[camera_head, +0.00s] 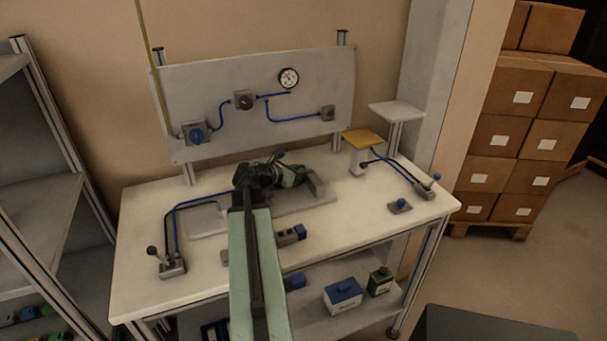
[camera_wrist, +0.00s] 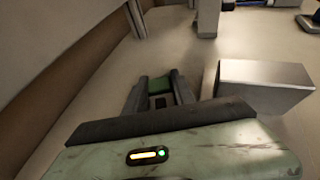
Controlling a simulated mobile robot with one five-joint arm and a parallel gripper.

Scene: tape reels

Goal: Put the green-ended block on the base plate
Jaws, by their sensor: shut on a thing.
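My gripper (camera_wrist: 160,98) is shut on the green-ended block (camera_wrist: 158,85); its green face shows between the dark fingers in the wrist view. In the head view my gripper (camera_head: 299,171) is over the back right part of the bench, and the held block cannot be made out there. The grey base plate (camera_head: 211,225) lies flat on the bench, partly hidden behind my arm. A grey block (camera_head: 316,183) stands at its right end and also shows just right of my fingers in the wrist view (camera_wrist: 262,88). I cannot tell whether the held block touches the plate.
A blue-ended grey block (camera_head: 290,236) lies on the bench in front of the plate. A lever unit (camera_head: 172,265) stands front left, a yellow-topped stand (camera_head: 363,140) back right, and a blue-knobbed piece (camera_head: 400,206) right. A panel with a gauge (camera_head: 288,78) rises behind.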

